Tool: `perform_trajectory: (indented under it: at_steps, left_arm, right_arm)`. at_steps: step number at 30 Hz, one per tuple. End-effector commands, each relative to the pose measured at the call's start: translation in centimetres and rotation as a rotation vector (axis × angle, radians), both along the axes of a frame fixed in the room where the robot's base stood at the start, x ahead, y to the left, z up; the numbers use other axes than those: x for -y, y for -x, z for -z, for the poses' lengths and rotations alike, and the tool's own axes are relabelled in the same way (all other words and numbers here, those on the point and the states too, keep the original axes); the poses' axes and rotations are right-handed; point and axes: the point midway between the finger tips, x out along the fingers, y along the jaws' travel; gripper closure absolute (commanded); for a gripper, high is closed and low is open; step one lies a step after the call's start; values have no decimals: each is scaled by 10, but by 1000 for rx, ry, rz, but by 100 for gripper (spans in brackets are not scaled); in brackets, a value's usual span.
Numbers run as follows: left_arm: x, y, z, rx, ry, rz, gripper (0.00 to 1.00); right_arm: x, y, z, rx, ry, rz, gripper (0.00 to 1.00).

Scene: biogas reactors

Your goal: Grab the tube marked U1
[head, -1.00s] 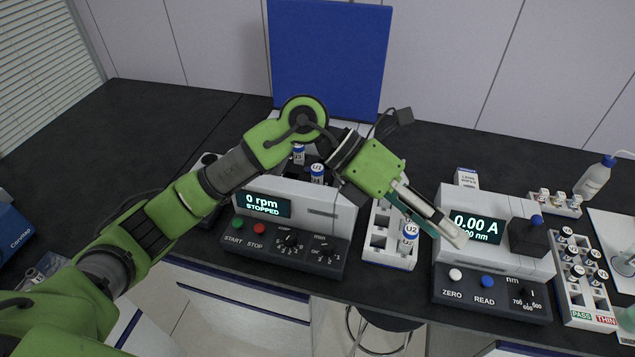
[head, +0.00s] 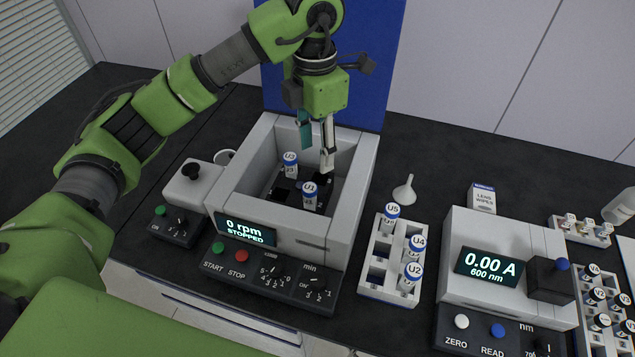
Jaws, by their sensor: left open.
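The tube marked U1 (head: 309,195) stands upright in the open centrifuge (head: 361,185), with a blue-rimmed white cap. A tube marked U3 (head: 290,164) stands behind it and to its left in the same chamber. My left gripper (head: 316,160) points down over the chamber. Its fingers are apart and empty, above and behind U1 in the picture. I cannot tell the exact gap between fingers and tube. My right gripper is not in the picture.
A white rack (head: 378,289) right of the centrifuge holds tubes U5 (head: 390,213), U4 (head: 414,247) and U2 (head: 410,276). A funnel (head: 404,190) stands behind it. A photometer (head: 455,225) is further right. The centrifuge walls surround U1. A blue panel (head: 375,70) rises behind.

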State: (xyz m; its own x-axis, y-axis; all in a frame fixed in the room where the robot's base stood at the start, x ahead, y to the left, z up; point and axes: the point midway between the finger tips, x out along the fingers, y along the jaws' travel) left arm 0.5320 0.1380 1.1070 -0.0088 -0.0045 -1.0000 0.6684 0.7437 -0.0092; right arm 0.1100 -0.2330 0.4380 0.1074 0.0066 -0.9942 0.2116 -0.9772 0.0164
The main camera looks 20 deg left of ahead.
Motion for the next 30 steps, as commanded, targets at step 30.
perform_trajectory:
  at_steps: [30]
  left_arm:
    - [-10,5,123,-3,-6,-2,57]
  right_arm:
    - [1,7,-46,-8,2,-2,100]
